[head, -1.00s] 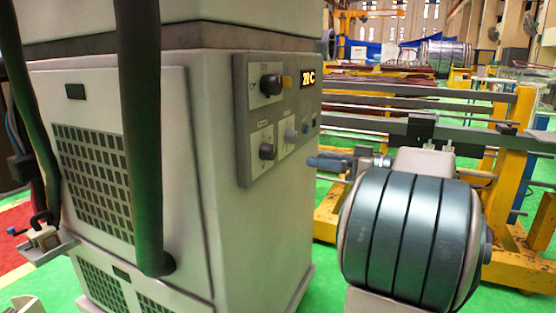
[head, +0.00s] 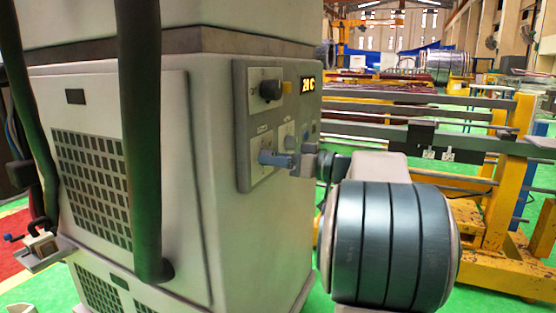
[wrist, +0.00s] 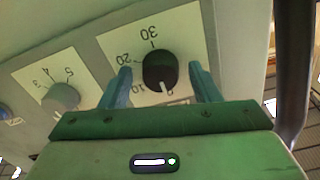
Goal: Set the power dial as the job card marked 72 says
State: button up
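The grey control panel (head: 243,120) is on the front right of a cream machine. In the wrist view a black dial (wrist: 159,66) on a white plate shows upside down, marked 10, 20 and 30. Its white pointer lies near the 0 and 10 end. My gripper (wrist: 161,84) is open, one finger on each side of this dial, with visible gaps. In the head view my gripper (head: 275,159) is at the lower part of the panel and hides the dial there. A grey dial (wrist: 61,97) with 3, 4 and 5 sits beside it. No job card is readable.
Above sits another black dial (head: 271,90), with a lit orange display (head: 307,85) beside it; its digits are hard to read. A dark bar (wrist: 294,60) rises at the right of the wrist view. Yellow racks (head: 500,180) stand beyond my arm.

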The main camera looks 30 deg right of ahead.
jog(key=c, duration=0.9)
jog(key=shift+o, duration=0.2)
jog(key=shift+m, duration=0.4)
jog(key=m+p, duration=2.5)
jog(key=m, duration=1)
jog(key=shift+d+r+p, duration=0.1)
jog(key=shift+r+p, duration=0.05)
jog(key=shift+p, duration=0.25)
